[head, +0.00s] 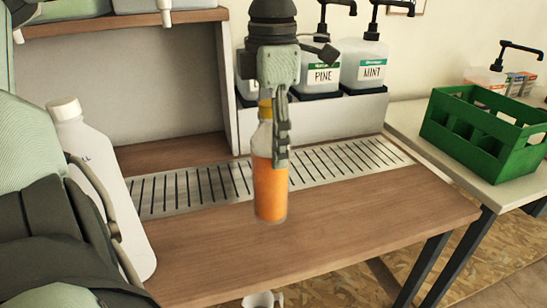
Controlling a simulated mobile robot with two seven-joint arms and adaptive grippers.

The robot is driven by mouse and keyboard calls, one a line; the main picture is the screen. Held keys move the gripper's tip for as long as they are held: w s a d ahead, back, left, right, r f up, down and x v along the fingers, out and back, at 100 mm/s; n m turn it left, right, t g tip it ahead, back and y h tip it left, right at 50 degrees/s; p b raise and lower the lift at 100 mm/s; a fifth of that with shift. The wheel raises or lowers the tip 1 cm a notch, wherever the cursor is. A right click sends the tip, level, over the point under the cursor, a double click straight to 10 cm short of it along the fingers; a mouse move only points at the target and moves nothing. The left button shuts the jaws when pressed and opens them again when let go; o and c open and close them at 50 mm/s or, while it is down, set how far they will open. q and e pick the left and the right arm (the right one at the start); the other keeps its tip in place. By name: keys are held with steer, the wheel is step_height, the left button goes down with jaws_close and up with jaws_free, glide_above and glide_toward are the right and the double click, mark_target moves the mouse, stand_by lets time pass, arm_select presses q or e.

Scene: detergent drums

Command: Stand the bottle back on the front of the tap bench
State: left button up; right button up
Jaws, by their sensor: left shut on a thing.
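A clear bottle of orange liquid (270,190) with a yellowish cap stands upright in front of the slotted drain strip. My left gripper (281,150) points down from above and is shut on the bottle's upper part, hiding some of its neck and right side. The bottle's base is over the front wooden part of the tap bench (370,230). I cannot tell whether it touches the wood. My right gripper is not in view.
A white jug (95,165) stands at the bench's left, partly behind my arm. Pump bottles marked PINE (322,70) and MINT (363,65) stand behind. A green crate (480,135) sits on the white table at right. The bench's front right is clear.

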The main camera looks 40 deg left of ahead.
arm_select(q)
steer(key=f, duration=0.4)
steer(key=shift+w+a+f, duration=0.2)
steer(key=shift+w+f, duration=0.05)
steer(key=shift+w, duration=0.1)
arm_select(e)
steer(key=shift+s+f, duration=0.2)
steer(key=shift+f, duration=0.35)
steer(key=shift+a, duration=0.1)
arm_select(q)
steer(key=shift+f, duration=0.15)
steer(key=o, duration=1.3)
steer(key=shift+o, duration=1.2)
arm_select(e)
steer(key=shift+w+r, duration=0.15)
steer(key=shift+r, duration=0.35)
